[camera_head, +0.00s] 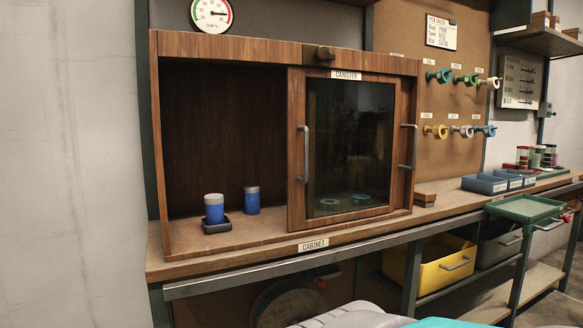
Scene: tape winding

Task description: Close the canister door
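A wooden cabinet (228,47) stands on the bench, and its left half is open. The sliding canister door (297,200) has a wood frame, a dark glass pane and a "CANISTER" label, and stands over the right half. A vertical grey handle (305,155) is on its left edge. A second handle (408,148) shows at the right end of the cabinet. In the open half, one blue canister (214,211) with a pale lid stands on a small black base, and another blue canister (252,203) stands beside it. My gripper is not in view.
Two teal rings (329,204) show faintly through the glass. Coloured tape rolls (439,76) hang on the pegboard at right. Blue bins (484,184) and a green tray (523,208) are further right. A yellow bin (440,264) sits under the bench.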

